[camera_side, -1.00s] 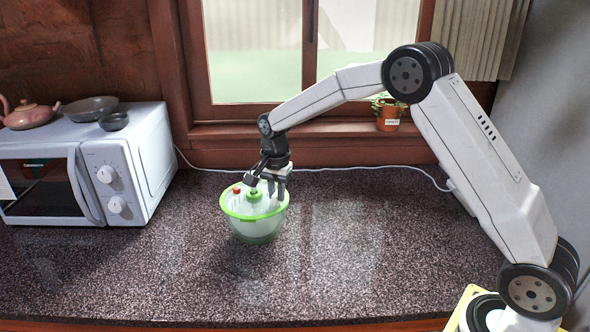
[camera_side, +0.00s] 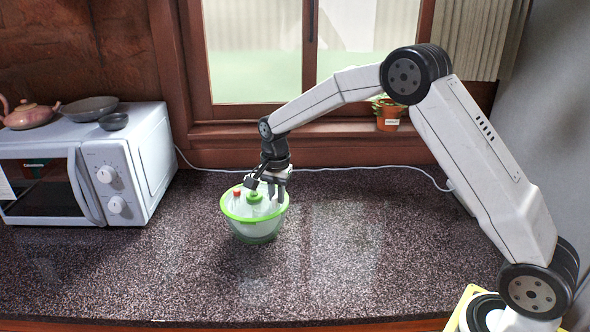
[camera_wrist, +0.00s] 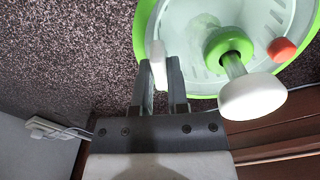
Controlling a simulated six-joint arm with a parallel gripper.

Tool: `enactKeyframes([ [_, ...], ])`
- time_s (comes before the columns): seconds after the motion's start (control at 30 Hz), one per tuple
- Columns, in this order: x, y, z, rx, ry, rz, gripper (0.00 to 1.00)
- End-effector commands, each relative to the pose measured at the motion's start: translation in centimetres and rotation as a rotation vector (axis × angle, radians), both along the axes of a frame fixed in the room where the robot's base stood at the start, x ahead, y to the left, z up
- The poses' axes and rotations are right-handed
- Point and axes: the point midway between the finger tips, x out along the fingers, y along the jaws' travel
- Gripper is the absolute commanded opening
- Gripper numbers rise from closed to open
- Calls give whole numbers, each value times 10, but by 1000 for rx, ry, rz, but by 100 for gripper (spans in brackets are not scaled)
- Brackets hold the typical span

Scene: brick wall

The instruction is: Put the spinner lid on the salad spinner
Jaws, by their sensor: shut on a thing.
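The salad spinner bowl (camera_side: 256,236), pale and see-through with a green tint, stands upright on the counter in the side view. The spinner lid (camera_side: 245,211) is at its top, with a green rim, green centre knob and red button. In the wrist view the lid (camera_wrist: 187,38) fills the upper right, with a white crank knob and orange-red button. My gripper (camera_side: 270,184) is over the lid's far right part. I cannot tell whether the lid is fully seated.
A white microwave (camera_side: 90,168) with dishes and a teapot on top stands at left. A plant pot (camera_side: 388,118) is on the window sill. A white cable (camera_side: 335,168) runs along the back. The counter (camera_side: 150,270) is clear in front of the bowl.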

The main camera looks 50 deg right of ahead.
Motion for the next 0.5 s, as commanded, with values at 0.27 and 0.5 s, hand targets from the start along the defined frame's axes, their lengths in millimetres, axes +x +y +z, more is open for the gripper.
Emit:
enactKeyframes([
  [0.27,0,0,-1,0,-1,0,0],
  [0.5,0,0,-1,0,-1,0,41],
])
